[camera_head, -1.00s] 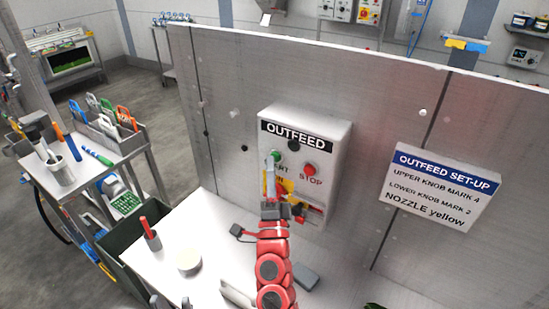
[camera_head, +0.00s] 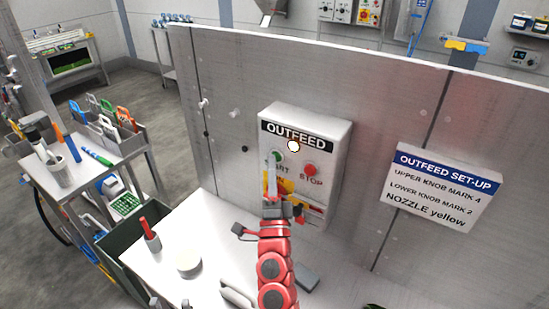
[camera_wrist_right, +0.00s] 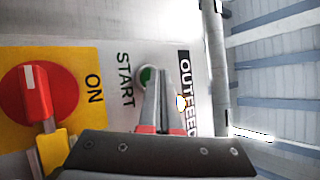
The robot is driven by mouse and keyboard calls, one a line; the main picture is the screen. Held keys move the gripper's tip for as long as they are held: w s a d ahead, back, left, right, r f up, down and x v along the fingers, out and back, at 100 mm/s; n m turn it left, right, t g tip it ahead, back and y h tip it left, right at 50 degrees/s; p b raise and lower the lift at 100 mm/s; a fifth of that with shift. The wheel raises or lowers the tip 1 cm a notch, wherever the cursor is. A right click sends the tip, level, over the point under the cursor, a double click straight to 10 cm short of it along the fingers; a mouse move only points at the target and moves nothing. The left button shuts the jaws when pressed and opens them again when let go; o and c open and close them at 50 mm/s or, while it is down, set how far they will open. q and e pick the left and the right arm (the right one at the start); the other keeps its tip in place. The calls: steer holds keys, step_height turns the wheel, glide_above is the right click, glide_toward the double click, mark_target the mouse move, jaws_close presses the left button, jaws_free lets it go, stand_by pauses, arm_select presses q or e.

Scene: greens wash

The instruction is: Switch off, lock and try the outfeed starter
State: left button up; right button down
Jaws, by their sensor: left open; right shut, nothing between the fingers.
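The OUTFEED starter box (camera_head: 339,150) is on the metal panel, with a green START button (camera_head: 278,156), a red STOP button (camera_head: 310,170) and a lit lamp (camera_head: 293,146). Its red rotary handle (camera_wrist_right: 40,92) on a yellow plate fills the left of the right wrist view; its white mark points toward the picture top, not at ON. My right gripper (camera_head: 270,180) is shut and empty in front of the box, its tips just below START and apparently apart from it. The wrist view shows its fingers (camera_wrist_right: 163,105) beside START. My left gripper (camera_head: 170,303) barely shows at the bottom edge, open.
A sign (camera_head: 445,187) reading OUTFEED SET-UP is right of the box. A red-handled item (camera_head: 148,228) and a pale round item (camera_head: 189,263) stand on the white table (camera_head: 205,232). A tool cart (camera_head: 92,172) and a dark green bin (camera_head: 133,268) are at left.

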steer(key=shift+s+a, duration=0.35)
steer(key=shift+s, duration=0.3)
steer(key=s+a, duration=0.1)
steer(key=s, duration=0.1)
steer(key=s+a, duration=0.2)
stand_by(0.8)
